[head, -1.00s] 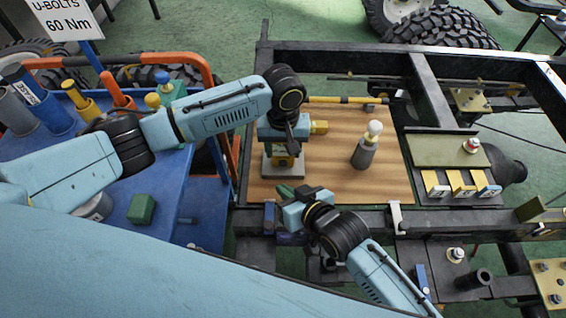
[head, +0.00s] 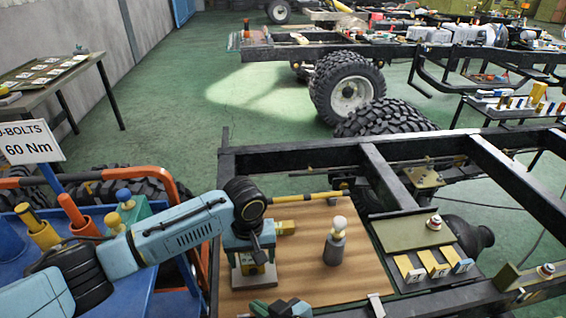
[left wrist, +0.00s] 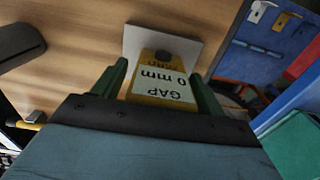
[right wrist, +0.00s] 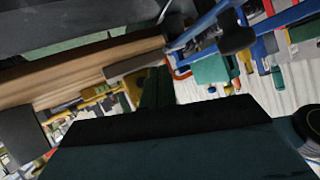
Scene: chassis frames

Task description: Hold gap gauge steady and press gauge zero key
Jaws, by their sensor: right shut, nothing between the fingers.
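The gap gauge is a small yellow block with a white label reading "GAP 0 mm" and a dark round key; it shows best in the left wrist view (left wrist: 160,88). In the head view the gauge (head: 255,270) is mostly hidden under my left gripper (head: 251,257). It sits at a pale grey plate (left wrist: 185,45) on the wooden board. My left gripper's fingers lie against both sides of the gauge. My right gripper (head: 280,309) is at the bottom edge of the head view, partly cut off, just below the gauge. In the right wrist view its fingers (right wrist: 157,85) are together and empty.
A grey post with a pale knob (head: 335,245) stands on the wooden board (head: 310,275). An olive tray (head: 412,238) and yellow tags lie further right. Black chassis rails surround the board; a blue cart is at left.

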